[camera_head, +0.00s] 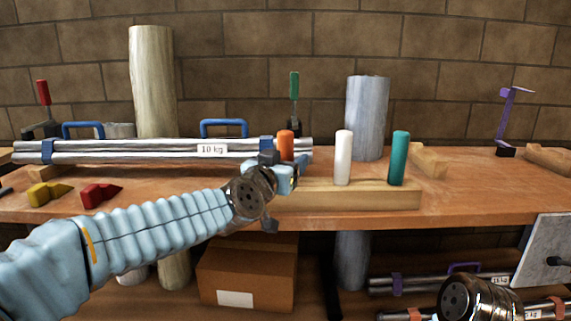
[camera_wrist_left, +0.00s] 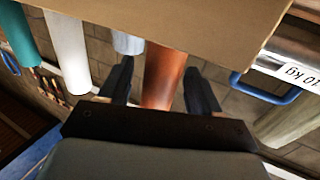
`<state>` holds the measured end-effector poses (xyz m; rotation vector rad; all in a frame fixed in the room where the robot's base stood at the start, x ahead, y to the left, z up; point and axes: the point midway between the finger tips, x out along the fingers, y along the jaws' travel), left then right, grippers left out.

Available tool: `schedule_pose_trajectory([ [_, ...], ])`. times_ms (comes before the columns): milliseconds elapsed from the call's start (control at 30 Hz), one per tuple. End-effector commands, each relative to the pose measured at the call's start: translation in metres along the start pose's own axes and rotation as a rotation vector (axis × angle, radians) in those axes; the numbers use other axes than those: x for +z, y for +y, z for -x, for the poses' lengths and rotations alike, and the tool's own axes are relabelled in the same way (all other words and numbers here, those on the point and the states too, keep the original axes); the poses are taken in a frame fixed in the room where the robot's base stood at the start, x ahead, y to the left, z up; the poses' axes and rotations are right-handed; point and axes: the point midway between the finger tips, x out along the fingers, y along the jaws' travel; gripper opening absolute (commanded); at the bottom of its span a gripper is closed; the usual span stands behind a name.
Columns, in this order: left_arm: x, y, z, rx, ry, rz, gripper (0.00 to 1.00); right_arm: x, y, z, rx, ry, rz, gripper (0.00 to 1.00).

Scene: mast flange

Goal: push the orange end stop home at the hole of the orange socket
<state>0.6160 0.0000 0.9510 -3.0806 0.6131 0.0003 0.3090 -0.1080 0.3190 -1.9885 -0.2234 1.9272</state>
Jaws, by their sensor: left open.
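The orange end stop (camera_head: 286,145) is an upright cylinder at the left end of a pale wooden block (camera_head: 350,198). Its lower part is hidden by my left gripper (camera_head: 285,172) in the head view. In the left wrist view, the orange end stop (camera_wrist_left: 163,75) stands between the two dark fingers of my left gripper (camera_wrist_left: 159,70), with a gap on each side. The left gripper is open. The orange socket and its hole cannot be made out. My right gripper is not visible; only a rounded part of my right arm shows at the lower right.
A white cylinder (camera_head: 343,158) and a teal cylinder (camera_head: 398,158) stand right of the orange one on the block. A bundle of metal tubes (camera_head: 130,151) labelled 10 kg lies behind. Yellow (camera_head: 48,194) and red (camera_head: 99,195) pieces lie on the bench's left. Free bench lies at right.

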Motion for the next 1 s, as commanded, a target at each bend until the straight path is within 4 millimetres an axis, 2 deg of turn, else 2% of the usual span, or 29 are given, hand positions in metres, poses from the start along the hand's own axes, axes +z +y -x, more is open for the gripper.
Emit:
schedule_pose_trajectory([
  [67, 0.0, 0.0, 0.0, 0.0, 0.0, 0.0, 0.6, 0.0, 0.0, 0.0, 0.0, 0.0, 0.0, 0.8],
  [433, 0.0, 0.0, 0.001, 0.0, 0.0, 0.0, 0.04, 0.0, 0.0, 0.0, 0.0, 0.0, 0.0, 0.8],
  [767, -0.008, 0.0, 0.001, 0.0, 0.002, 0.002, 0.03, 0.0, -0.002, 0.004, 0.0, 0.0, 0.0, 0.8],
  [1000, -0.045, 0.001, 0.001, 0.001, 0.003, 0.002, 0.03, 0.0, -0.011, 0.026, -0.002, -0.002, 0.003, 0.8],
])
